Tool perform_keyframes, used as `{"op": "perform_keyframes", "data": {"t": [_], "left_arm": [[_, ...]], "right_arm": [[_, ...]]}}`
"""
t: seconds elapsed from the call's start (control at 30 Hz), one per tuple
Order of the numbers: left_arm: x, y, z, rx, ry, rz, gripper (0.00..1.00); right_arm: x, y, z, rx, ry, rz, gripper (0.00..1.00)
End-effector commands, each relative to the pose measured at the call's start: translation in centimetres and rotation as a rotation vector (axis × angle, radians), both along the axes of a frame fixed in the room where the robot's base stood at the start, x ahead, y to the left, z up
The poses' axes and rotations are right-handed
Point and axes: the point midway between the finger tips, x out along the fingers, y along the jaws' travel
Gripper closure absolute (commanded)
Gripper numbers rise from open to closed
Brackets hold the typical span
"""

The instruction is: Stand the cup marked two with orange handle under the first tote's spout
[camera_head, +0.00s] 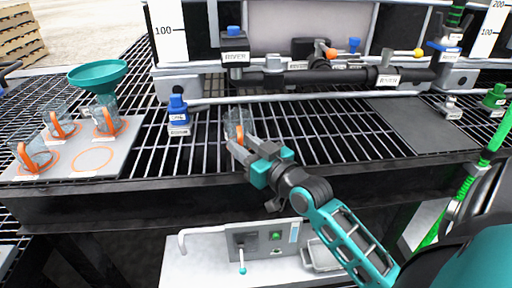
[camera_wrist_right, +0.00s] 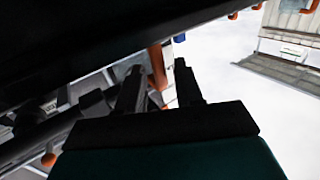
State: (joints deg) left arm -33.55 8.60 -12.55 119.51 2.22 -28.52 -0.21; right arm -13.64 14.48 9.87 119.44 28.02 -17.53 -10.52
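A clear cup (camera_head: 231,122) with an orange handle stands about upright at the grating below the first tote; its mark cannot be read. My right gripper (camera_head: 241,142) is at its near side, fingers apart, with the handle between or just beyond the tips. In the right wrist view the orange handle (camera_wrist_right: 157,68) shows between the two separated fingers (camera_wrist_right: 160,85). A blue-topped valve (camera_head: 178,108) with a label stands left of the cup. Which outlet is the first tote's spout is not clear. My left gripper is not in view.
A pale tray (camera_head: 60,166) at the left has several orange rings, one empty, and more orange-handled cups (camera_head: 62,124). A teal funnel (camera_head: 97,75) sits above one cup. A black pipe (camera_head: 345,76) runs behind the grating (camera_head: 320,135). A green hose (camera_head: 482,165) hangs at right.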

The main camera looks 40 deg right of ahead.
Motion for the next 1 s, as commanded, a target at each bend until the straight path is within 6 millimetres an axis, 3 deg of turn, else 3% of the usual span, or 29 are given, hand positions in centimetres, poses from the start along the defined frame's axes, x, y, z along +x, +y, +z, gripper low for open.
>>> {"op": "perform_keyframes", "data": {"t": [0.63,1.0], "left_arm": [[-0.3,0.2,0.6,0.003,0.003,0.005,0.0],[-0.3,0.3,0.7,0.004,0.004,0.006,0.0]], "right_arm": [[-9.6,-0.3,-0.1,0.0,0.005,0.001,0.64],[-11.9,-0.4,0.0,0.0,0.001,0.001,0.64]]}}
